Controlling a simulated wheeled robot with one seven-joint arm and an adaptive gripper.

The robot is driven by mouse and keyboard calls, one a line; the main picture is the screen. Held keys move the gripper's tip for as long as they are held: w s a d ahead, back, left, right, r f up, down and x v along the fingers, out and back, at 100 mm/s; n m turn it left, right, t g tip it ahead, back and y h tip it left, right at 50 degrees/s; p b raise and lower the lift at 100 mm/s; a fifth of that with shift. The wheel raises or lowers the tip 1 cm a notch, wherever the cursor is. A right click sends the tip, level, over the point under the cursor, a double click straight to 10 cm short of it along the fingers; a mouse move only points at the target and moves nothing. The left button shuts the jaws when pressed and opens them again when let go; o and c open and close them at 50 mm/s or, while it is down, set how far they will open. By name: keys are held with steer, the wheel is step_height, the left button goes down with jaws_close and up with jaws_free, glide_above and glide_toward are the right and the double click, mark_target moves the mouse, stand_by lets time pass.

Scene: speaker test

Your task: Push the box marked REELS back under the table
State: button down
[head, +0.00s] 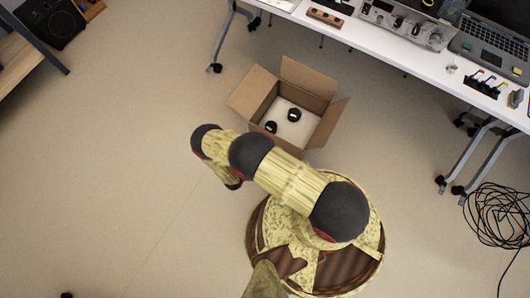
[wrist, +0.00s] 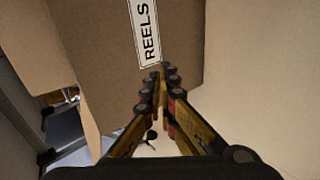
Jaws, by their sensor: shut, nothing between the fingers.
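The cardboard box (head: 308,78) stands on the floor in front of the table (head: 375,42), its flaps open. Two black round things (head: 294,115) lie on its pale inside bottom. In the wrist view, the box's brown side (wrist: 185,38) fills the upper middle, with the white REELS label (wrist: 149,36) on it. My gripper (wrist: 163,74) is shut and empty, its tips pointing at that side just below the label. I cannot tell whether they touch it. In the head view my arm covers the box's near side and most of my gripper.
Table legs on castors stand at the left (head: 222,42) and right (head: 470,160). A coiled black cable (head: 497,214) lies on the floor at right. A laptop (head: 492,38) and gear sit on the table. A black speaker (head: 54,22) is at upper left. Floor at left is clear.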

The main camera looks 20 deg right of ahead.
steer(key=s+d+f, duration=0.2)
steer(key=s+d, duration=0.1)
glide_toward(301, 101)
steer(key=shift+n+h, duration=0.3)
steer(key=shift+h, duration=0.1)
steer(key=shift+a+f+x, duration=0.1)
steer(key=shift+f+x, duration=0.05)
steer(key=shift+x, duration=1.8)
steer(key=shift+a+f+x, duration=0.1)
steer(key=shift+f+x, duration=0.1)
steer(key=shift+x, duration=1.8)
stand_by(0.8)
stand_by(0.5)
steer(key=shift+s+a+p, duration=0.3)
steer(key=shift+s+a, duration=1)
steer(key=shift+a, duration=0.3)
steer(key=shift+s+a+p, duration=0.25)
steer(key=shift+s+a, duration=1)
steer(key=shift+a, duration=0.35)
